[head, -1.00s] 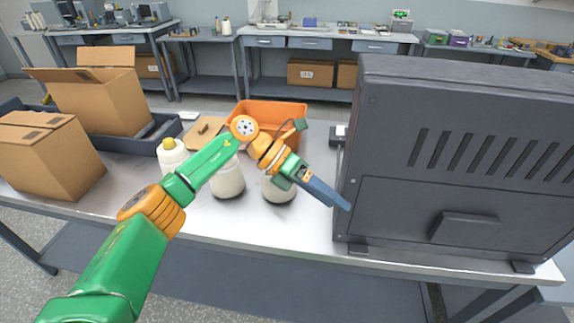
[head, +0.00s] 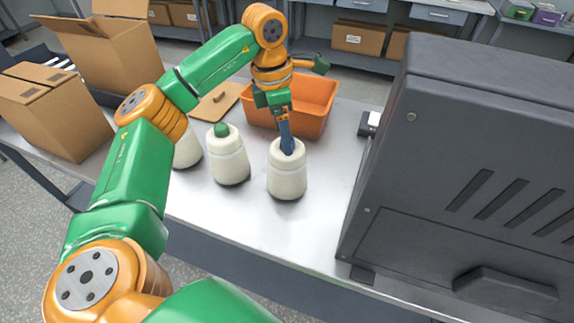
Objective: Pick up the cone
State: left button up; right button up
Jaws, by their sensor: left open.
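Three cream cones stand upright in a row on the metal table. The right cone (head: 287,178) is right below my left gripper (head: 287,148). The gripper points down with its blue fingers at the top of this cone and hides part of that top. It is open; I cannot tell whether the fingers touch the cone. The middle cone (head: 230,165) has a green tip and stands clear of the gripper. My right gripper is out of view.
An orange bin (head: 312,104) stands just behind the right cone. A large dark grey machine (head: 470,130) fills the right side. Cardboard boxes (head: 55,115) stand at the left. The metal table (head: 250,225) is bare in front of the cones.

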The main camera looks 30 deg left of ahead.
pick_arm(q)
jog(key=shift+w+f, duration=0.25)
jog(key=shift+f, duration=0.2)
jog(key=shift+w+f, duration=0.15)
jog(key=shift+w, duration=0.2)
jog(key=shift+s+d, duration=0.1)
jog(key=shift+s, duration=0.15)
jog(key=c, duration=1)
grip_shut()
jog(key=shift+w, duration=0.1)
